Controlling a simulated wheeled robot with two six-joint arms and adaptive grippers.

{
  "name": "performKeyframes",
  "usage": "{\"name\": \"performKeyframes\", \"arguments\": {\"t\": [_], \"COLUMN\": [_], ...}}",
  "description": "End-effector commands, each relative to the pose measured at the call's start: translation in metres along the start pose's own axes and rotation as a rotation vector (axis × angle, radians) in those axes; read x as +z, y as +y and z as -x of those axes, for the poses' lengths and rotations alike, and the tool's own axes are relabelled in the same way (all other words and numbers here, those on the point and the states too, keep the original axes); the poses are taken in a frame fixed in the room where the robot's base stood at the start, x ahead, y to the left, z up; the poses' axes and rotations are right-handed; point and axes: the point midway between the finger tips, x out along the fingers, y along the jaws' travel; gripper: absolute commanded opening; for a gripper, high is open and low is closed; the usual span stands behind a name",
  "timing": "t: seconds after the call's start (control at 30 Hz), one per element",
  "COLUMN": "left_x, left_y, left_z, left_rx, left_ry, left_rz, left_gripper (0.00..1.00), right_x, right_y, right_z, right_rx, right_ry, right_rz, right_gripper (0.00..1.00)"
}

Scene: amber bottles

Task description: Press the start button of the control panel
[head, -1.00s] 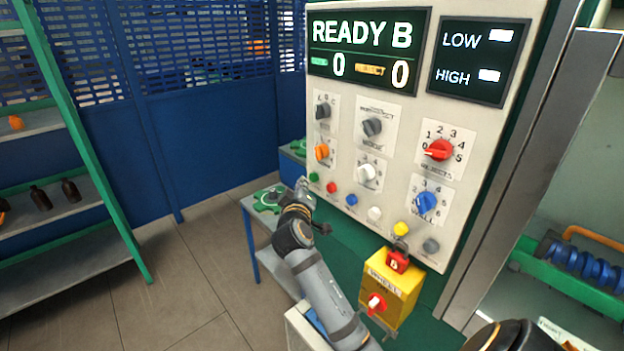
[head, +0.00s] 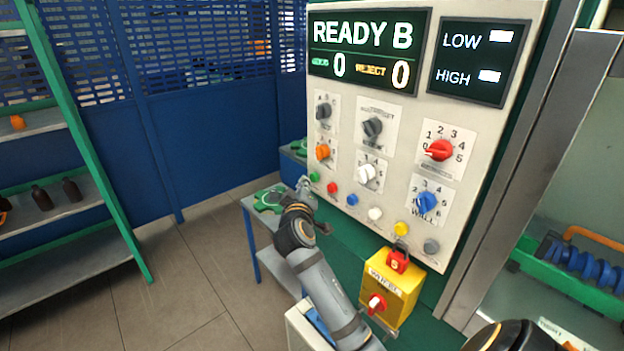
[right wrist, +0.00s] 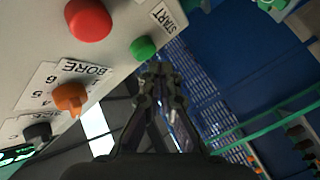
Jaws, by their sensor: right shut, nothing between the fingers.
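The control panel (head: 400,105) is cream and upright, with a display reading READY B, 0 and 0. Its green button (head: 314,176) is at the left end of a slanting row of buttons. In the right wrist view the green button (right wrist: 143,48) sits beside a START label (right wrist: 170,20). My right gripper (head: 303,184) is shut and empty, close by the green button. In the right wrist view its fingertips (right wrist: 158,70) are just below and right of the button. A small gap seems to show, but I cannot tell the depth. My left gripper is not in view.
A red button (head: 332,188) and a blue button (head: 351,200) neighbour the green one. Knobs such as the orange one (head: 322,152) stick out above. A yellow switch box (head: 392,288) juts out below. A low table (head: 257,226) stands behind my gripper.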

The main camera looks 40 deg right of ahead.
Motion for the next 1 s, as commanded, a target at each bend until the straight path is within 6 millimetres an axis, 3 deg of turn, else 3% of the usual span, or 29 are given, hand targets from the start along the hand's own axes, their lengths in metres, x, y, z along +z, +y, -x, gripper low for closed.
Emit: {"name": "performKeyframes", "arguments": {"t": [1.0], "left_x": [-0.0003], "left_y": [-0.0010], "left_z": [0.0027], "left_rx": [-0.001], "left_ry": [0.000], "left_rz": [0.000], "left_gripper": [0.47], "right_x": [0.0058], "right_y": [0.0060], "right_z": [-0.0081], "right_rx": [0.000], "right_ry": [0.000], "right_rz": [0.001], "right_gripper": [0.00]}}
